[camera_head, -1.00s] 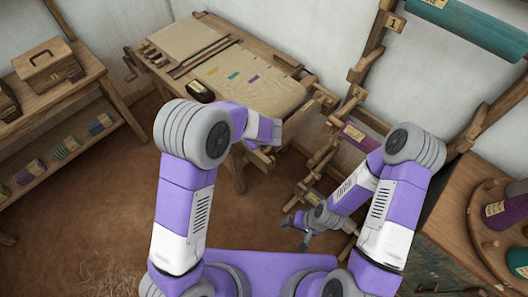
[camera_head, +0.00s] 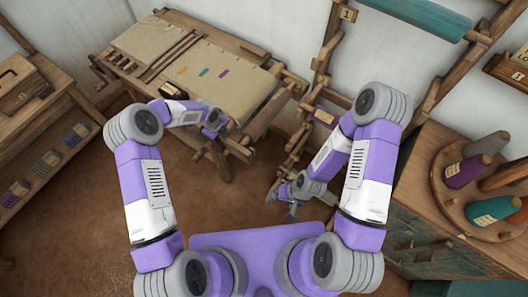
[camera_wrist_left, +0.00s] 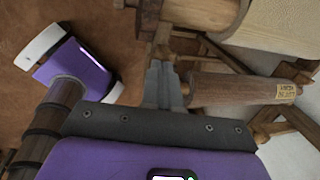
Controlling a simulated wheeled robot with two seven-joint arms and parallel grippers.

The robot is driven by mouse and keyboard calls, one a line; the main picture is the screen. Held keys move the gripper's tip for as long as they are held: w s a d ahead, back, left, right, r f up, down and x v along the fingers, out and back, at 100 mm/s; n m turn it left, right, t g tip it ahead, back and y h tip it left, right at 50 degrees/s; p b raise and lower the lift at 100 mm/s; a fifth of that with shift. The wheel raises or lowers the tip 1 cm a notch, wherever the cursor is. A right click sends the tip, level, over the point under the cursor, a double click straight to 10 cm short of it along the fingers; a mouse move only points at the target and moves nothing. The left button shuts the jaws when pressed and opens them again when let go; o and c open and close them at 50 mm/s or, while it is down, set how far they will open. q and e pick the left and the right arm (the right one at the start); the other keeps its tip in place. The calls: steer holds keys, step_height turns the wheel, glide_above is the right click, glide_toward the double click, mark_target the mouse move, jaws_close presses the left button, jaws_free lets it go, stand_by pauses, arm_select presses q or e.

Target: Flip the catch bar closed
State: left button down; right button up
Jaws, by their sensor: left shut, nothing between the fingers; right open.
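The wooden loom (camera_head: 253,112) stands at the upper middle in the head view, with pale cloth (camera_head: 225,82) stretched over it. My left gripper (camera_wrist_left: 163,68) is shut and empty. Its fingertips are close to wooden parts at the loom's front, beside a round wooden beam (camera_wrist_left: 235,90) with a paper label. I cannot tell whether they touch. I cannot single out the catch bar among these wooden pieces; my left wrist partly hides this area in the head view. My right gripper (camera_head: 290,207) is open and empty, low in front of the wooden frame.
An upright wooden frame (camera_head: 325,50) with a teal roll stands to the right of the loom. A cabinet (camera_head: 425,215) with thread cones on a round tray is at far right. A shelf bench (camera_head: 60,120) stands at far left. The brown floor between is clear.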

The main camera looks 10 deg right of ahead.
arm_select(q)
steer(key=shift+a+f+b, duration=0.2)
steer(key=shift+f+b, duration=0.1)
steer(key=shift+f, duration=0.15)
steer(key=shift+s+a+f, duration=0.1)
steer(key=shift+f, duration=0.1)
steer(key=shift+r, duration=0.1)
steer(key=a+r+p, duration=0.1)
steer(key=a+r, duration=0.2)
steer(key=r, duration=1.1)
steer(key=shift+a+p, duration=0.25)
steer(key=shift+p, duration=0.05)
